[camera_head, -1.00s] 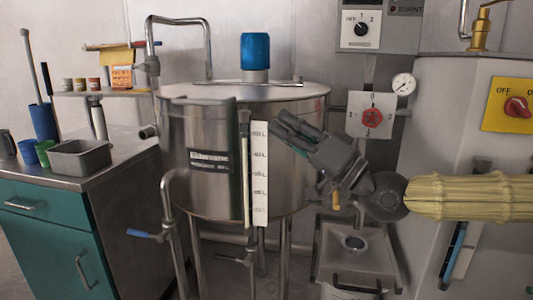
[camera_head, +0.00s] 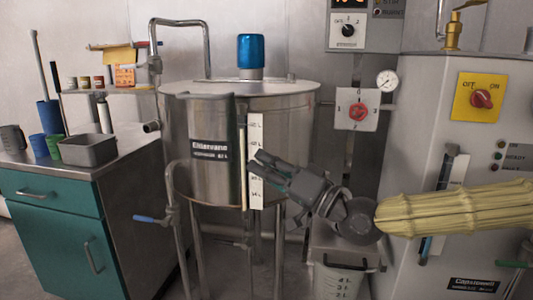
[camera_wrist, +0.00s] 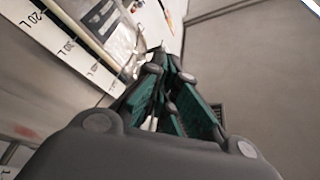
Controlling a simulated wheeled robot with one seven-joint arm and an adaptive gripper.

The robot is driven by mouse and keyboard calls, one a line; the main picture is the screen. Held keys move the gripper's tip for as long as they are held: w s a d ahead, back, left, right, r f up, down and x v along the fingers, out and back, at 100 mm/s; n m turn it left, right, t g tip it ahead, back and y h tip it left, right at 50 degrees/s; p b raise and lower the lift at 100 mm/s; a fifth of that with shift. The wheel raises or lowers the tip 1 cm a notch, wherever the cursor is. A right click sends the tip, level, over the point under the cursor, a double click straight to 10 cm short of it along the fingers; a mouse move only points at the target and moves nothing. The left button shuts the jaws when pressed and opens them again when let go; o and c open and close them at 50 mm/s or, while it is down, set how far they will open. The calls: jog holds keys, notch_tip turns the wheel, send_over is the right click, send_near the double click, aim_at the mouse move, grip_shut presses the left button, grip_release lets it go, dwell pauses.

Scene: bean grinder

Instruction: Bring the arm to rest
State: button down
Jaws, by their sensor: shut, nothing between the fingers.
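My gripper (camera_head: 258,166) is shut and empty, with its fingers pointing left in front of the steel tank (camera_head: 190,130). Its fingertips are close to the tank's white level scale (camera_head: 256,135); I cannot tell whether they touch. My forearm in its yellowish cover reaches in from the right edge. In the wrist view my fingers (camera_wrist: 160,65) with dark green pads lie close together, and the level scale (camera_wrist: 75,45) is at the upper left.
A teal cabinet (camera_head: 65,245) with a grey tray (camera_head: 90,150) and cups stands at left. A white bucket (camera_head: 340,280) is below my wrist. A red switch (camera_head: 358,112) and a machine with a yellow switch plate (camera_head: 465,98) are at right. Pipes and blue-handled valves (camera_head: 148,219) stand before the tank.

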jog(key=s+a+f+m+g+h, duration=0.1)
jog(key=s+a+f+g+h, duration=0.15)
jog(key=f, duration=1.45)
jog(key=s+a+f+m+g+h, duration=0.1)
jog(key=s+f+m+g+h, duration=0.15)
jog(key=f, duration=1.45)
jog(key=s+d+f+g+h, duration=0.1)
jog(key=s+d+f+h, duration=0.2)
jog(key=s+f, duration=0.5)
jog(key=s+d+f+g+h, duration=0.2)
jog(key=s+d+f, duration=0.1)
jog(key=f, duration=0.9)
jog(key=s+d+f+g+h, duration=0.2)
jog(key=s+d+f+h, duration=0.2)
jog(key=s+d+f, duration=0.45)
jog(key=s+d+f+g+h, duration=0.2)
jog(key=s+d+f+h, duration=0.3)
jog(key=s+d, duration=0.6)
notch_tip(320, 180, up, 33)
jog(key=w+d+y+p, duration=0.1)
jog(key=p, duration=3.2)
jog(key=shift+w+d+n+p, duration=0.15)
jog(key=shift+n+p, duration=0.25)
jog(key=shift+n, duration=0.05)
